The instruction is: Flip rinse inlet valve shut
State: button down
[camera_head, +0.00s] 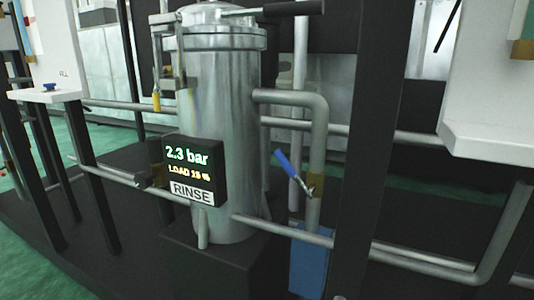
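A metal filter vessel (225,110) stands upright in the middle of the view. A black display (193,172) on its front reads 2.3 bar and LOAD, with a RINSE label below. A lever valve with a blue handle (286,164) sits right of the vessel, on a vertical grey pipe (318,150). Its handle slants up and left, at an angle to the pipe. A second, yellow handle (156,101) hangs downward at the vessel's upper left. No label marks either handle as the rinse inlet. My gripper is not in view.
A dark upright post (367,150) stands right of the blue handle. A blue box (310,262) sits below that valve. A black-gripped bar (285,8) crosses above the lid. Green floor (40,270) shows at lower left.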

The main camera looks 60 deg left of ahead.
aim_at(309, 192)
jog(key=k, duration=0.4)
jog(key=u, duration=0.7)
jog(key=i, duration=0.5)
jog(key=u, duration=0.05)
